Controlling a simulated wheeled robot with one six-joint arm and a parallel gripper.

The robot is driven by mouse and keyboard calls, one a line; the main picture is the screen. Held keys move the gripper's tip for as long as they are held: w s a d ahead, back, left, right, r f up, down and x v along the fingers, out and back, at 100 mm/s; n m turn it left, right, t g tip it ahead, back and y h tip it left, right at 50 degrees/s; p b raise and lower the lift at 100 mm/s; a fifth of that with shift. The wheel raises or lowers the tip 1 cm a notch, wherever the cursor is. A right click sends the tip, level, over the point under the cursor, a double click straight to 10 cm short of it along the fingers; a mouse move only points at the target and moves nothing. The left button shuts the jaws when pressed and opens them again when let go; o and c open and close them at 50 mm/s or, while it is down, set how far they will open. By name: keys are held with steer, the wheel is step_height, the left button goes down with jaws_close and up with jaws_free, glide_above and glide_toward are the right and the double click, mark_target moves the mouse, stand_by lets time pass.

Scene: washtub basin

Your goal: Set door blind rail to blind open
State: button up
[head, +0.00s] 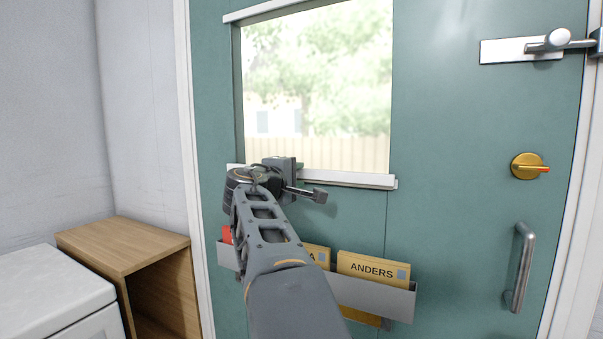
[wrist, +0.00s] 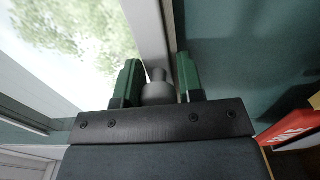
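The teal door (head: 455,130) has a window (head: 320,90) with trees and a fence showing through clear glass. No blind cloth shows over the glass. A white rail (head: 375,181) runs along the window's lower edge, and another white strip (head: 245,15) is at its top. My gripper (head: 305,193) is at the lower rail, left of its middle, and my arm hides part of the rail. In the wrist view, my green fingers (wrist: 158,72) stand on either side of a small grey knob (wrist: 158,94), which nearly fills the gap. I cannot tell whether they press on it.
Below the window, a grey holder (head: 375,296) carries yellow folders (head: 372,268), partly behind my arm. A brass latch (head: 529,167), a pull handle (head: 521,265) and a lever (head: 560,41) are on the right. A wooden cabinet (head: 125,243) stands lower left.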

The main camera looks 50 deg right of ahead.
steer(key=o, duration=0.4)
steer(key=shift+w+a, duration=0.15)
steer(key=shift+a, duration=0.05)
steer(key=shift+a, duration=0.1)
steer(key=v, duration=1.4)
